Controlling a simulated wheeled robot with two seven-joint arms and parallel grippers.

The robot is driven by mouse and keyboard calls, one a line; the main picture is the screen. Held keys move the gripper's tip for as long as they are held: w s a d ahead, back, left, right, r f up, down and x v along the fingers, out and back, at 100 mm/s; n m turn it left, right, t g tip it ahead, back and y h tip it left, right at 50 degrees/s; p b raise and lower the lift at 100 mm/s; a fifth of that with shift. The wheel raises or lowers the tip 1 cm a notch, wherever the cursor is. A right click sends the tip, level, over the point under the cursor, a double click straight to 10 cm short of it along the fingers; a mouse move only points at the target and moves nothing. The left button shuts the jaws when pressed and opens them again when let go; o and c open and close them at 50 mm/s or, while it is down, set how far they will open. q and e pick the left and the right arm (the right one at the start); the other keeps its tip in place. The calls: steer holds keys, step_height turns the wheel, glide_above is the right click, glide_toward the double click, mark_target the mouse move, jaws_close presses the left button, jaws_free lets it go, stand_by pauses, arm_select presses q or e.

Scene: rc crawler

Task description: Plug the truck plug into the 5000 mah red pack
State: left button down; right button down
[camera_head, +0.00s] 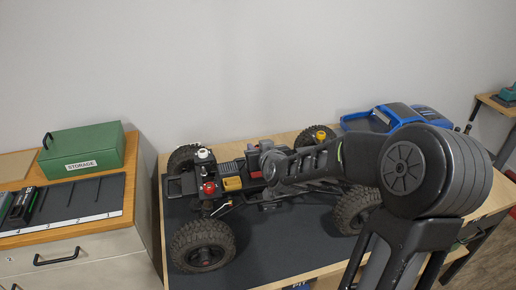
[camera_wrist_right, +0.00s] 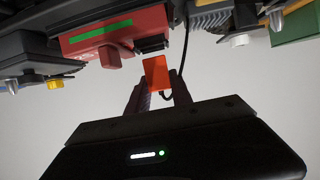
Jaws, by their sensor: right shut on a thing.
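My right gripper (camera_head: 268,163) reaches in from the right over the middle of the truck chassis (camera_head: 232,186). In the right wrist view, its fingers (camera_wrist_right: 158,90) are shut on an orange plug (camera_wrist_right: 157,72). A red pack (camera_wrist_right: 115,32) with a green stripe sits in the chassis, up and left of the plug. A dark connector (camera_wrist_right: 152,45) is at the pack's end close to the plug; I cannot tell whether they touch. A black cable (camera_wrist_right: 184,48) runs beside the plug. In the head view the gripper hides the plug. My left gripper is not in view.
The truck stands on a dark mat (camera_head: 265,250) on a wooden table. A blue body shell (camera_head: 398,116) lies behind at right. A green storage box (camera_head: 83,150) and a dark tray (camera_head: 85,203) are on the left cabinet. The mat's front is clear.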

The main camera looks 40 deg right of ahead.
steer(key=shift+f+b, duration=1)
steer(key=shift+f, duration=0.15)
steer(key=c, duration=1.1)
jaws_free()
steer(key=shift+o, duration=0.2)
steer(key=shift+s+r, duration=0.1)
steer(key=v, duration=0.7)
steer(key=shift+s, duration=0.3)
steer(key=shift+a+r, duration=0.15)
